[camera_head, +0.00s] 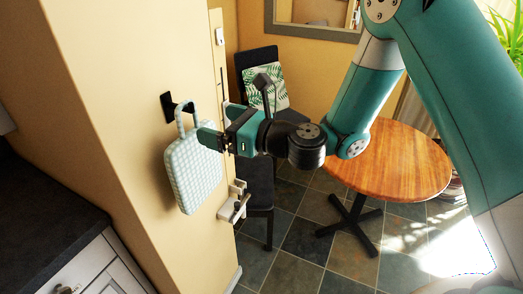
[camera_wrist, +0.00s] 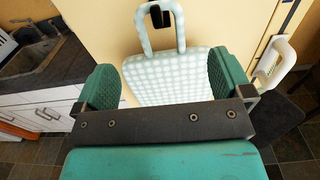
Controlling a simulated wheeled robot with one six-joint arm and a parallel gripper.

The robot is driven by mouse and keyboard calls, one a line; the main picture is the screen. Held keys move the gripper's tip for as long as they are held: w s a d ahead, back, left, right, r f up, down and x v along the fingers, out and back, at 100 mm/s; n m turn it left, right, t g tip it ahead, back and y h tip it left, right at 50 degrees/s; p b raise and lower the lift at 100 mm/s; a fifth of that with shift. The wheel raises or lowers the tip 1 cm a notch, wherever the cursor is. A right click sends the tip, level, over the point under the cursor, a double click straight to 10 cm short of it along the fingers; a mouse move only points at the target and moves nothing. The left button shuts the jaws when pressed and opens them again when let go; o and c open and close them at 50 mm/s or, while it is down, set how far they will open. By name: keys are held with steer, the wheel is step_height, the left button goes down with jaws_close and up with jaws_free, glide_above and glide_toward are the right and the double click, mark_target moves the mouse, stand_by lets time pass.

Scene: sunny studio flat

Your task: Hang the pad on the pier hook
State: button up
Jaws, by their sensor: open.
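The pad (camera_head: 194,172) is a pale mint checked square with a loop handle. It hangs against the yellow pier (camera_head: 130,120), its loop around the black hook (camera_head: 168,106). In the wrist view the pad (camera_wrist: 170,78) lies ahead between the fingers, and its loop passes around the hook (camera_wrist: 160,16). My gripper (camera_head: 214,136) is at the pad's upper right edge in the head view. In the wrist view my gripper (camera_wrist: 168,88) is open, with a finger on each side of the pad and gaps visible. The pad's lower part is hidden behind the gripper body there.
A white bracket (camera_head: 233,203) sticks out from the pier to the right of the pad. A round wooden table (camera_head: 395,165) and a dark chair (camera_head: 258,185) stand behind. A dark counter (camera_head: 45,225) with white drawers is at the left. A sink (camera_wrist: 35,58) shows in the wrist view.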

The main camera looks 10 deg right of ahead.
steer(key=b+v, duration=0.7)
steer(key=v, duration=0.2)
steer(key=s+a+f+n+g+h, duration=0.1)
steer(key=s+a+n+g, duration=0.1)
steer(key=s+n+g, duration=0.5)
steer(key=s+a+f+n+g+h, duration=0.15)
steer(key=s+n, duration=0.35)
steer(key=n, duration=0.7)
steer(key=s+d+f+n+g+h, duration=0.2)
steer(key=s+d+n+h, duration=0.5)
steer(key=n, duration=0.6)
steer(key=shift+s+d+n, duration=0.4)
steer(key=shift+s+d, duration=0.3)
steer(key=shift+d, duration=0.15)
steer(key=shift+f+g, duration=0.15)
steer(key=shift+g, duration=0.1)
